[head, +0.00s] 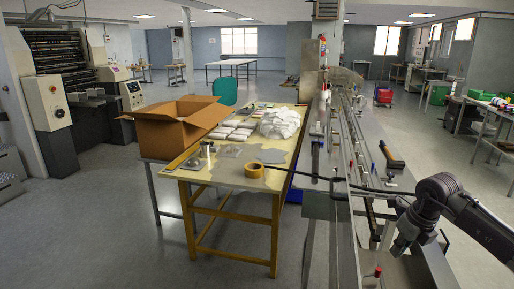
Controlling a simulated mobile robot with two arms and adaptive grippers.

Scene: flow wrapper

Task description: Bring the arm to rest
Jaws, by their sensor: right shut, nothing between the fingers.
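My right arm (447,205) comes in from the right edge and reaches over the near end of the flow wrapper (345,215). My right gripper (402,246) hangs from it, pointing down, at the right side of the machine. Its fingers are shut with nothing between them. Whether the gripper touches the machine cannot be told from this view. My left gripper and arm are not in view.
A yellow-legged table (228,180) stands left of the machine. The floor at the left front is clear.

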